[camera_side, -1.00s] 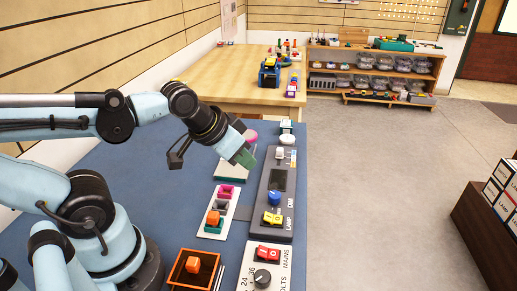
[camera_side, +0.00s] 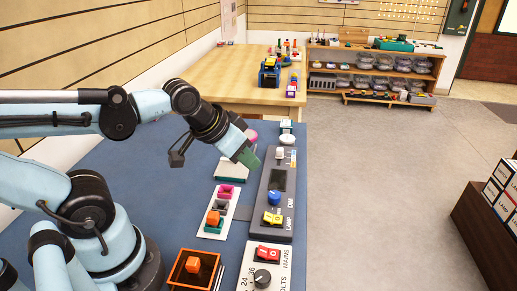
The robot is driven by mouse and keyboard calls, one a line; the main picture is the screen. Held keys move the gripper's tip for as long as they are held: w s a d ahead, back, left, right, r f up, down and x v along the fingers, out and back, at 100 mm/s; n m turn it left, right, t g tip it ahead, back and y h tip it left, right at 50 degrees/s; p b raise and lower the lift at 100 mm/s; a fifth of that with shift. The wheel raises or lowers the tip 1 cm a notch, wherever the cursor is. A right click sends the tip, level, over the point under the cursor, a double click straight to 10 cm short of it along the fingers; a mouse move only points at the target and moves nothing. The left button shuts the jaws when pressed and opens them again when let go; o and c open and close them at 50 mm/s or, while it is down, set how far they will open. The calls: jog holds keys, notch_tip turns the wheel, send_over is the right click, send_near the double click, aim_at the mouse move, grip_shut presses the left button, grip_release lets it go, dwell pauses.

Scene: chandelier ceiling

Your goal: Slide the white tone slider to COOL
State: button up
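The white tone slider (camera_side: 280,153) is a small whitish knob near the far end of a long dark grey panel (camera_side: 262,184). A small coloured strip (camera_side: 292,158) lies just right of it; any COOL lettering is too small to read. My gripper (camera_side: 249,160) has green fingertips and hangs just left of the slider, pointing down and right, apart from it in the picture. Whether its fingers are parted cannot be made out.
The panel also carries a dark screen (camera_side: 278,180), a blue knob (camera_side: 274,198) and a yellow switch (camera_side: 272,218). A red switch (camera_side: 268,252) is on a white panel in front. A white tray of coloured blocks (camera_side: 216,212) and an orange-rimmed box (camera_side: 192,268) lie left.

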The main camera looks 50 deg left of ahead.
jog(key=o, duration=0.4)
jog(key=w+a+r+n+g+y, duration=0.1)
jog(key=w+a+r+n, duration=0.1)
jog(key=w, duration=0.5)
jog(key=shift+w+a+r+n+g, duration=0.25)
jog(key=shift+a+r+n+g, duration=0.15)
jog(key=shift+a+n, duration=0.45)
jog(key=n+g+y, duration=0.2)
jog(key=n, duration=0.3)
send_near(280, 148)
jog(key=x, duration=0.8)
jog(key=shift+f, duration=0.25)
grip_shut()
